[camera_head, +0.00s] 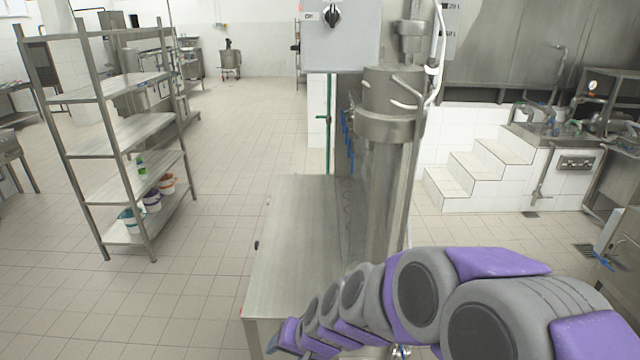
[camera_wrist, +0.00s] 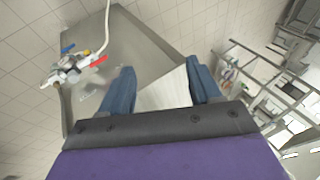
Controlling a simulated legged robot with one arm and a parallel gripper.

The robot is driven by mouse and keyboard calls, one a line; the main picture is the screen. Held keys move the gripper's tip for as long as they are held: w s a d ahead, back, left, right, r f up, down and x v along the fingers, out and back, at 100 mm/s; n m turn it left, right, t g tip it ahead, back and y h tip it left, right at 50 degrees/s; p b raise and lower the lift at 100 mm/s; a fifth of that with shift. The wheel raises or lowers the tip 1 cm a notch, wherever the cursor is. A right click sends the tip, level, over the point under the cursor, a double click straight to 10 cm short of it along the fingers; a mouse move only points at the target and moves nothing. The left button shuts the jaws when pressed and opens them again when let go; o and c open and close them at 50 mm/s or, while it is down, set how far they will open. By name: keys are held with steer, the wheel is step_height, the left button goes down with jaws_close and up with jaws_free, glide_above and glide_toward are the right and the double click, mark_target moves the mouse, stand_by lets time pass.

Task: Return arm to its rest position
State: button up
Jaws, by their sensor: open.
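My gripper (camera_wrist: 162,88) shows in the wrist view with its two blue fingers spread apart and nothing between them. Beyond the fingers is the steel cup filler's flat metal top (camera_wrist: 130,40). In the head view my grey and purple arm reaches from the lower right towards the bottom middle, in front of the steel filler table (camera_head: 300,225). The gripper end (camera_head: 275,345) is small there and partly cut off by the bottom edge, low beside the table's front.
The filler's steel column (camera_head: 385,160) rises behind my arm, with a grey control box (camera_head: 340,35) above. A steel shelf rack (camera_head: 120,130) with several small buckets stands at left. White tiled steps (camera_head: 480,165) are at right. Open tiled floor lies between rack and table.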

steer(key=s+d+r+g+h+b, duration=0.1)
steer(key=s+d+r+g+h, duration=0.1)
steer(key=s+d, duration=0.8)
steer(key=s+d+r+n+g+h+b, duration=0.1)
steer(key=s+d+r+g+h, duration=0.1)
steer(key=s+d, duration=0.8)
steer(key=s+g+h, duration=0.1)
steer(key=s, duration=0.4)
steer(key=shift+s+d+r, duration=0.15)
steer(key=shift+s+r, duration=0.05)
steer(key=shift+r, duration=0.1)
